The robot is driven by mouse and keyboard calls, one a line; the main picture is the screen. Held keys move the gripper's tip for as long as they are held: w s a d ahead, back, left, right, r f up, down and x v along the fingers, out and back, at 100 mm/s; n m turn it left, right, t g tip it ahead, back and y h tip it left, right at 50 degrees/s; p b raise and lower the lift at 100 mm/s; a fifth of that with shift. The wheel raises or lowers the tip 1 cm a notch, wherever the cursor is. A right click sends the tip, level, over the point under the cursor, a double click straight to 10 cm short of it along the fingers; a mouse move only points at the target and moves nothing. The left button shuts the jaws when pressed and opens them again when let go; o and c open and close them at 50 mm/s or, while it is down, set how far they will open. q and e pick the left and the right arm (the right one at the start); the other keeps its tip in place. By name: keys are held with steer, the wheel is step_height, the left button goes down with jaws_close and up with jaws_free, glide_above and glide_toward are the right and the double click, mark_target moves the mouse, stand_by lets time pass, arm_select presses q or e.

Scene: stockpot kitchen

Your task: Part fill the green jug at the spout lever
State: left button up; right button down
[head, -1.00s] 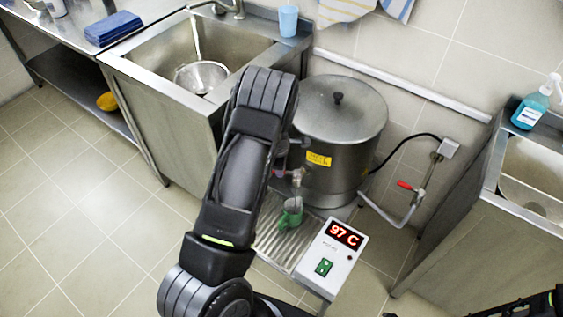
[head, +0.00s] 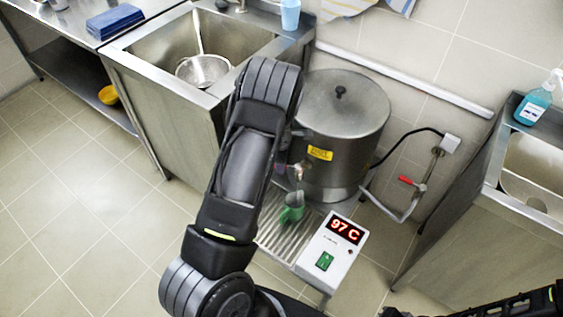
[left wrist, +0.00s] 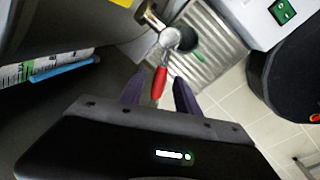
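The green jug (head: 292,208) stands upright on the ribbed drip tray (head: 268,238), below the spout (head: 298,172) of the steel stockpot (head: 343,150). In the left wrist view the jug's green handle (left wrist: 198,57) and dark inside show beside and below the spout (left wrist: 168,38). The red lever (left wrist: 159,83) points toward my left gripper (left wrist: 160,90). The gripper's two fingers are apart, with the lever's tip at or just beyond the gap; contact is not clear. My left arm hides this gripper in the head view. Whether water flows is unclear. My right gripper is not seen.
A control box (head: 333,246) reading 97 C stands right of the jug. A sink with a strainer (head: 203,70) is at the left, another sink (head: 535,165) at the right. A red-handled pipe valve (head: 406,181) and black cable are right of the pot.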

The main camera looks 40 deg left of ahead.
arm_select(q)
step_height(320, 180, up, 7)
steer(key=s, duration=0.1)
steer(key=shift+d, duration=0.35)
steer(key=shift+s+f, duration=0.15)
